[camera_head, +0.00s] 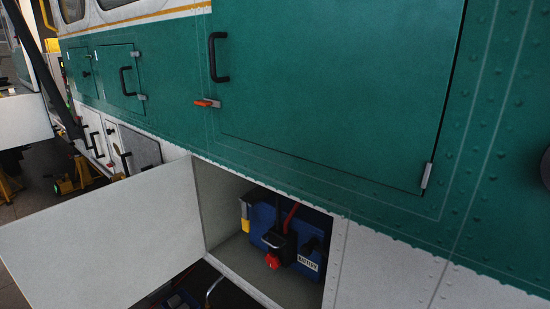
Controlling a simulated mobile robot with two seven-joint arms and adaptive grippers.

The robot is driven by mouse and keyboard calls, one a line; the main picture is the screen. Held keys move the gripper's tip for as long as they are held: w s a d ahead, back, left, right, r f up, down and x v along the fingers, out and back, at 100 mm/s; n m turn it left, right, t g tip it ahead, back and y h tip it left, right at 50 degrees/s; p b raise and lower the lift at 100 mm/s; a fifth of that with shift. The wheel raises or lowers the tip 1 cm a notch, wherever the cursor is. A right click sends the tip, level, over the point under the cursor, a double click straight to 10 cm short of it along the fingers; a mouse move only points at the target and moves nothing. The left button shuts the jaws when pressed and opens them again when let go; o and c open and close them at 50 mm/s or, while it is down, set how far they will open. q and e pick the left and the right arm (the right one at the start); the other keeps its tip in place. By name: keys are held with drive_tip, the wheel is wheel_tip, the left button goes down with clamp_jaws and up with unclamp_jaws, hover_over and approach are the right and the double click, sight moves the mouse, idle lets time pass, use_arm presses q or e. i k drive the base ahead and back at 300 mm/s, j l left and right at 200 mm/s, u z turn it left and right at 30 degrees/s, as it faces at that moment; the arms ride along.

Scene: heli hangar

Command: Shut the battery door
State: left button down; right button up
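The battery door (115,240) is a flat white panel standing wide open to the left of its compartment. It is hinged at the left edge of the opening. Inside the compartment (228,254) sits a blue battery (285,235) with a label, a red knob, a yellow tab and red and black cables. Nothing blocks the mouth of the compartment that I can see. Neither of my grippers shows in the view.
The helicopter's green side (330,90) rises above the compartment, with a large door, black handle (219,58) and orange latch (207,103). Smaller hatches (120,82) lie farther left. Dark items (180,301) show below the open door. Yellow stands (75,178) are on the floor at left.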

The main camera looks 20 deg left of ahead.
sight(111, 246)
drive_tip(key=k, duration=0.45)
drive_tip(key=k+z, duration=0.3)
drive_tip(key=k+l+z, duration=0.3)
drive_tip(key=k, duration=0.2)
drive_tip(key=j+z, duration=0.65)
drive_tip(key=k+j, duration=0.1)
drive_tip(key=j, duration=1.55)
drive_tip(key=k+j, duration=0.15)
drive_tip(key=j, duration=0.7)
drive_tip(key=k+j, duration=0.1)
drive_tip(key=j, duration=0.75)
drive_tip(key=i+j, duration=0.1)
drive_tip(key=j, duration=0.55)
drive_tip(key=i+j, duration=0.15)
drive_tip(key=j, duration=0.15)
drive_tip(key=k, duration=0.1)
